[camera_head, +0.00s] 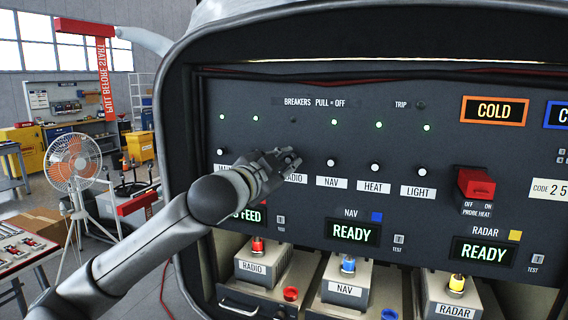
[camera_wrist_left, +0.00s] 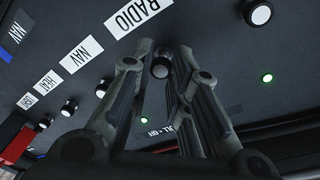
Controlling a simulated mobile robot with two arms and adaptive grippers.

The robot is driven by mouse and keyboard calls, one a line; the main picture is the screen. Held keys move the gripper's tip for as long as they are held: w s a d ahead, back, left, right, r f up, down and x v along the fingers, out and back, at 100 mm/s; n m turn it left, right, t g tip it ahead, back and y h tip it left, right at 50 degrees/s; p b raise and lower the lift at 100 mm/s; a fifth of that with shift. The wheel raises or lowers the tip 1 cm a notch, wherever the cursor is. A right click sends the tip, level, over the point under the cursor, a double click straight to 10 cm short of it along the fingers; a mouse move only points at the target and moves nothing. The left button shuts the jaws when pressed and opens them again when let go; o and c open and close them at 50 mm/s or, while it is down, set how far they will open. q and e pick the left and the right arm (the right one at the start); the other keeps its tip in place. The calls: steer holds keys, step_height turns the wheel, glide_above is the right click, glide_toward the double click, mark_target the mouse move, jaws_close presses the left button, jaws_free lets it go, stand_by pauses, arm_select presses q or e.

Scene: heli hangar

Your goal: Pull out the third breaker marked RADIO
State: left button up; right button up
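The RADIO breaker is a small round knob (camera_wrist_left: 160,67) above its white RADIO label (camera_head: 294,179). The label also shows in the left wrist view (camera_wrist_left: 132,15). In the head view my left gripper (camera_head: 288,160) covers the knob. In the left wrist view my left gripper (camera_wrist_left: 166,60) has its fingers close on both sides of this knob and looks shut on it; the exact contact is hard to see. The indicator (camera_head: 293,120) above RADIO is dark, while the other breaker indicators are green. My right gripper is not in view.
The NAV (camera_head: 331,162), HEAT (camera_head: 375,167) and LIGHT (camera_head: 421,171) knobs stand to the right. A red guarded switch (camera_head: 475,184) juts out farther right. Labelled modules, such as the RADIO box (camera_head: 252,268), sit below the panel. A fan (camera_head: 73,162) stands at left.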

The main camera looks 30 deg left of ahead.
arm_select(q)
steer(key=o, duration=0.4)
steer(key=shift+s+d+r, duration=0.1)
steer(key=shift+s, duration=0.05)
steer(key=shift+s+d, duration=0.2)
steer(key=shift+s, duration=1.75)
steer(key=shift+s+d, duration=0.2)
steer(key=shift+s, duration=1.8)
steer(key=shift+s+d, duration=0.2)
steer(key=shift+s, duration=1.75)
